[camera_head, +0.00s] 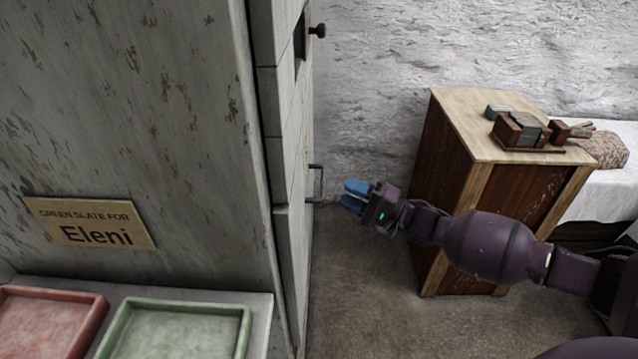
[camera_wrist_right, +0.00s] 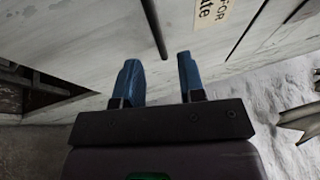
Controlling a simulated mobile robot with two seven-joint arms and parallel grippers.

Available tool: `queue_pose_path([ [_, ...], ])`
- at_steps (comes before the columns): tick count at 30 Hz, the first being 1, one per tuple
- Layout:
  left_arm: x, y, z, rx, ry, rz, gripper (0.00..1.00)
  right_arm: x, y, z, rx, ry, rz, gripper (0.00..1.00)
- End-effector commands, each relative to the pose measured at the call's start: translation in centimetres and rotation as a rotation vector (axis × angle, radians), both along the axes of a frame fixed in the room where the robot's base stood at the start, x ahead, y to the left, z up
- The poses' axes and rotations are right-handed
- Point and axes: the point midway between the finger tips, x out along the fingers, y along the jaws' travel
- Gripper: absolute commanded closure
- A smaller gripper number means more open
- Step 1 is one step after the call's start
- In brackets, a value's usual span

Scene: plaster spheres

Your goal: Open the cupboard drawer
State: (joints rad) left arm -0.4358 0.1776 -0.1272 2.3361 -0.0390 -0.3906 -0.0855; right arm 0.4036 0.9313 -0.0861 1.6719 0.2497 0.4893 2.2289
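The tall grey cupboard (camera_head: 170,130) fills the left of the head view, its front seen nearly edge-on. A thin bracket-shaped drawer handle (camera_head: 321,184) sticks out from that front; the drawer looks closed. My right gripper (camera_head: 354,195) is just right of the handle, apart from it, with its blue fingers pointing at the cupboard. In the right wrist view its two fingers (camera_wrist_right: 158,80) are spread with nothing between them. A dark bar (camera_wrist_right: 154,28) shows ahead of them against the pale front; I cannot tell if it is the handle. My left gripper is out of view.
A dark knob (camera_head: 318,31) sits higher on the cupboard. A red tray (camera_head: 101,306) and a green tray (camera_head: 245,335) stand at lower left, below an Eleni sign (camera_head: 92,222). A wooden cabinet (camera_head: 450,125) stands behind my right arm, beside a bed (camera_head: 605,195). Floor (camera_head: 375,310) shows below the arm.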

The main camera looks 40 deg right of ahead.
Motion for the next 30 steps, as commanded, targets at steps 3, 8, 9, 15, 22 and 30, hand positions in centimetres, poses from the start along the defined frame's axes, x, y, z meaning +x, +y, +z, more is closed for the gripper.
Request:
queue_pose_path([
  [3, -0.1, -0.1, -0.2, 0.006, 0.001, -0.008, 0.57, 1.8, 1.1, 0.0, 0.002, 0.002, 0.001, 0.64],
  [8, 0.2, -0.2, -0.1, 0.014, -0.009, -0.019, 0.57, 3.8, 2.3, 0.4, 0.002, 0.003, 0.001, 0.64],
  [9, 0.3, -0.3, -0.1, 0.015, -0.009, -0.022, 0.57, 4.1, 2.5, 0.4, 0.000, 0.004, 0.001, 0.64],
  [15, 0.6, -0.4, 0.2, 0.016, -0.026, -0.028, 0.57, 5.6, 3.3, 0.9, 0.000, 0.004, 0.000, 0.64],
  [22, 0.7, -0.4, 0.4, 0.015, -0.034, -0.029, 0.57, 5.9, 3.5, 1.1, 0.000, 0.002, -0.001, 0.64],
  [30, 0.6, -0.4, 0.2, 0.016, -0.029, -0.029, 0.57, 5.9, 3.5, 1.1, -0.001, 0.002, -0.001, 0.80],
])
